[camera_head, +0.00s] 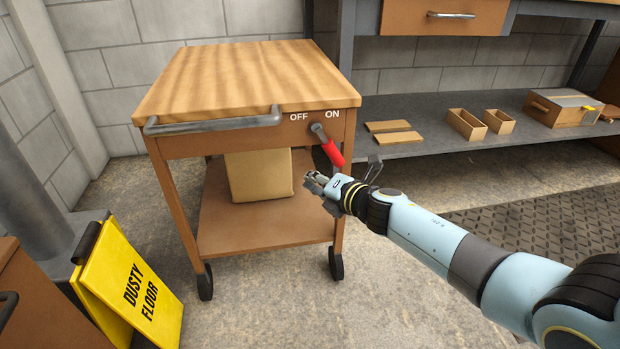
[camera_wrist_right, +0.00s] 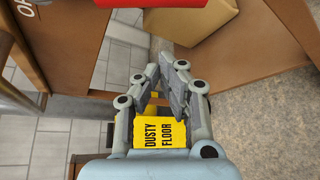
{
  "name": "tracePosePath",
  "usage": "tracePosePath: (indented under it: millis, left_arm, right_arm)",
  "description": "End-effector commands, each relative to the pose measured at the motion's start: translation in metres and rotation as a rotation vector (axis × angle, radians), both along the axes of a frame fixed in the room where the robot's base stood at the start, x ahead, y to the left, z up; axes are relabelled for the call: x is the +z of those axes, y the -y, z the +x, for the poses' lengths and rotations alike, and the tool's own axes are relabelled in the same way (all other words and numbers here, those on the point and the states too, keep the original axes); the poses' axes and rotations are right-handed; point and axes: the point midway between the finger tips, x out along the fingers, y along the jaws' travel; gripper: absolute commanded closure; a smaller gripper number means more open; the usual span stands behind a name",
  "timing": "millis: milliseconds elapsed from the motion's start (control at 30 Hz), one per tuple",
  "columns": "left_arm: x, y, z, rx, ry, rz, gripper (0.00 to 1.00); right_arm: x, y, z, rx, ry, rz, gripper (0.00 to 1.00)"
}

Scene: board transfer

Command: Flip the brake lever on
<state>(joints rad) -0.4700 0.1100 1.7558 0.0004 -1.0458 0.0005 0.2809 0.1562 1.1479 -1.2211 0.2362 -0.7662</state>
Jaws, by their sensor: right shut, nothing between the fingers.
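The brake lever has a grey shaft and a red handle (camera_head: 332,152). It is on the front of the wooden cart (camera_head: 240,80), below the OFF and ON labels. The lever slants down and to the right from its pivot. My right gripper (camera_head: 312,182) is shut and empty, just below and left of the handle's lower end. In the right wrist view the gripper (camera_wrist_right: 163,68) has its fingertips close together, and the red handle (camera_wrist_right: 160,15) crosses the top edge. I cannot tell whether gripper and lever touch. My left gripper is out of view.
A cardboard box (camera_head: 258,175) sits on the cart's lower shelf. A metal handle bar (camera_head: 213,123) runs along the cart's front edge. A yellow "DUSTY FLOOR" sign (camera_head: 132,283) stands at lower left. A grey shelf (camera_head: 440,142) with small wooden boxes is on the right.

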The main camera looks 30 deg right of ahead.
Motion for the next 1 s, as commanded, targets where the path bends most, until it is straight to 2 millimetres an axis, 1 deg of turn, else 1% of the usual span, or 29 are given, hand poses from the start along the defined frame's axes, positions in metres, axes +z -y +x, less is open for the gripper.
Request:
tracePosePath:
  millis: [33, 167, 300, 500, 600, 700, 1000]
  left_arm:
    - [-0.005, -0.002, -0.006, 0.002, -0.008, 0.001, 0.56]
    - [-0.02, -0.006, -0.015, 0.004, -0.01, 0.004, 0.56]
    - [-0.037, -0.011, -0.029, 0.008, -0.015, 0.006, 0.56]
    - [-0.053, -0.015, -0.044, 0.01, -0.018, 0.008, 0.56]
    - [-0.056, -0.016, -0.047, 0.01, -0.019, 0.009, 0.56]
    - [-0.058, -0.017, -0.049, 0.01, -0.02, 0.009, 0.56]
    - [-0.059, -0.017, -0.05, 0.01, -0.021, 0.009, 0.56]
  right_arm:
    - [0.006, 0.002, -0.007, 0.0, 0.001, -0.002, 1.0]
    - [0.011, 0.005, -0.023, 0.0, 0.002, -0.002, 1.0]
    - [0.018, 0.01, -0.047, 0.0, 0.002, -0.002, 1.0]
    - [0.024, 0.015, -0.077, -0.001, 0.001, -0.001, 1.0]
    - [0.026, 0.017, -0.085, -0.001, 0.001, -0.001, 1.0]
    - [0.026, 0.018, -0.089, -0.001, 0.001, -0.001, 1.0]
    - [0.026, 0.017, -0.09, -0.001, 0.001, -0.001, 1.0]
